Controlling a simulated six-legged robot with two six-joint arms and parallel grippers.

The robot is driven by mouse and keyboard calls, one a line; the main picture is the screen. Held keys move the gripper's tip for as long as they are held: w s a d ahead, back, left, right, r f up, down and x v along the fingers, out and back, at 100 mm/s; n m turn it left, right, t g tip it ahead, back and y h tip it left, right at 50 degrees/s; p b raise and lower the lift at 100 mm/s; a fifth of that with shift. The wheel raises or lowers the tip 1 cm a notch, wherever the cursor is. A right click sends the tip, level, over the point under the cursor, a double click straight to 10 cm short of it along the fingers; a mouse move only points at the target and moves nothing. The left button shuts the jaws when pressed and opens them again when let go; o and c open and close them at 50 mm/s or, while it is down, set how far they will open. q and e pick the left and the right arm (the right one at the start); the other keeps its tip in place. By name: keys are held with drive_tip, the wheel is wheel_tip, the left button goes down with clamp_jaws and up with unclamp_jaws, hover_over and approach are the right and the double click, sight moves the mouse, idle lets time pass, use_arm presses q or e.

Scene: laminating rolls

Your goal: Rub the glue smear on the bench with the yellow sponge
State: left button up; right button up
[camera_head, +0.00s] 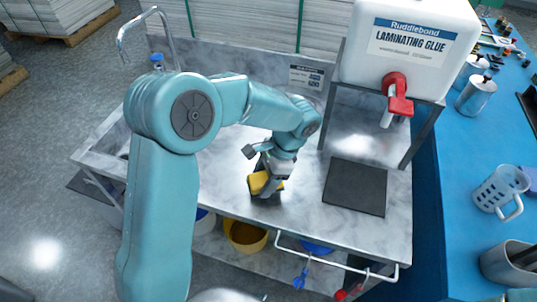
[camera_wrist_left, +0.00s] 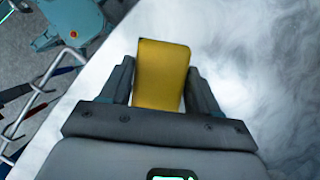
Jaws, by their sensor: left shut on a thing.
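The yellow sponge (camera_head: 258,183) is low over the grey marbled bench (camera_head: 230,168), near its front edge. My left gripper (camera_head: 266,176) is shut on the sponge. In the left wrist view the sponge (camera_wrist_left: 161,75) stands out between the two fingers of my left gripper (camera_wrist_left: 160,92). I cannot tell whether the sponge touches the bench. No glue smear can be made out clearly; pale cloudy patches show on the bench in the left wrist view (camera_wrist_left: 250,70). My right gripper is not in view.
A glue tank (camera_head: 412,45) with a red tap (camera_head: 397,95) stands on a metal frame at the back right. A dark mat (camera_head: 355,187) lies below it. A rail (camera_head: 335,262) runs along the front edge. A blue table (camera_head: 470,150) with a jug (camera_head: 500,190) is at the right.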

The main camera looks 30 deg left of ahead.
use_arm(q)
drive_tip(key=shift+w+r+p, duration=0.1)
drive_tip(key=shift+r+p, duration=0.2)
drive_tip(key=shift+r, duration=0.4)
drive_tip(key=shift+a+r+p, duration=0.15)
drive_tip(key=shift+r+p, duration=0.45)
drive_tip(key=shift+r, duration=0.15)
drive_tip(key=shift+r+p, duration=0.65)
drive_tip(key=shift+r, duration=0.2)
